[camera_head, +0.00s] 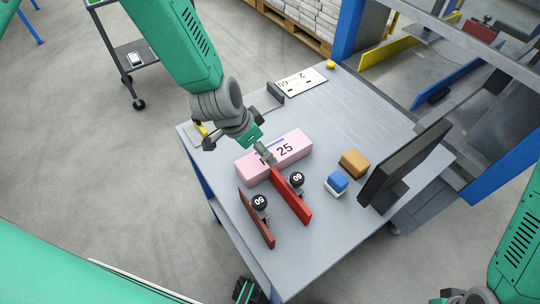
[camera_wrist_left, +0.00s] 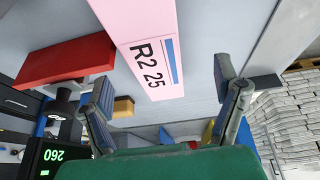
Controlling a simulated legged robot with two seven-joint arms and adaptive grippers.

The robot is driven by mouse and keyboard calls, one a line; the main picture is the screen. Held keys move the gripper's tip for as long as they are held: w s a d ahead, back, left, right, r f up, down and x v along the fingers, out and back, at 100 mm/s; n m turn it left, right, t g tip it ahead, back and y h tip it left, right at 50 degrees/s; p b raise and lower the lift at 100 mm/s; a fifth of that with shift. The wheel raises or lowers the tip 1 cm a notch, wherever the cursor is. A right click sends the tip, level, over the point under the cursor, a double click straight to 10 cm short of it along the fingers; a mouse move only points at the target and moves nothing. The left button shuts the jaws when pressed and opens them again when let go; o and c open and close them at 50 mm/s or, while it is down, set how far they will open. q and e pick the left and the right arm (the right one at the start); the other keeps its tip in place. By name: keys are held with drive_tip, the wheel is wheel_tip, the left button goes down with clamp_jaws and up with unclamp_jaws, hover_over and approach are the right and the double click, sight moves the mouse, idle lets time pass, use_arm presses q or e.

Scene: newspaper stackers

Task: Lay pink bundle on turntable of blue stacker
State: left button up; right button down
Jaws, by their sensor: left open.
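The pink bundle (camera_head: 290,148), a long block with "25" on its label, lies on the grey table in the head view. In the left wrist view the pink bundle (camera_wrist_left: 150,45) shows its "R2 25" label, above and between the spread fingers. My left gripper (camera_head: 262,148) is open right by the bundle, with no clear grip on it; contact cannot be told. Its two fingers (camera_wrist_left: 165,90) stand well apart. The blue-framed stacker (camera_head: 350,30) stands at the upper right; I cannot make out its turntable clearly. My right arm is at the lower right, its fingers out of frame.
Red plates (camera_head: 292,197) with round black weights stand in front of the bundle. A blue-and-white block (camera_head: 337,184), a tan block (camera_head: 354,163) and a dark monitor (camera_head: 404,165) are to the right. A white sign plate (camera_head: 300,82) lies behind. The table's back middle is clear.

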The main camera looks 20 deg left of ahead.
sight(276, 152)
use_arm(q)
drive_tip(key=shift+w+d+f, duration=0.2)
drive_tip(key=shift+d+f, duration=0.4)
drive_tip(key=shift+d, duration=0.2)
drive_tip(key=shift+w+d+f, duration=0.8)
drive_tip(key=shift+d+f, duration=0.25)
drive_tip(key=shift+f, duration=0.05)
drive_tip(key=shift+w+a+f, duration=0.1)
drive_tip(key=shift+w+f, duration=0.1)
drive_tip(key=shift+f, duration=0.3)
drive_tip(key=shift+w+a+f, duration=0.1)
drive_tip(key=shift+w+f, duration=0.1)
drive_tip(key=shift+f, duration=0.3)
drive_tip(key=shift+a+f, duration=0.15)
drive_tip(key=shift+a, duration=0.2)
drive_tip(key=shift+d, duration=0.5)
drive_tip(key=c, duration=1.8)
drive_tip(key=shift+d, duration=0.1)
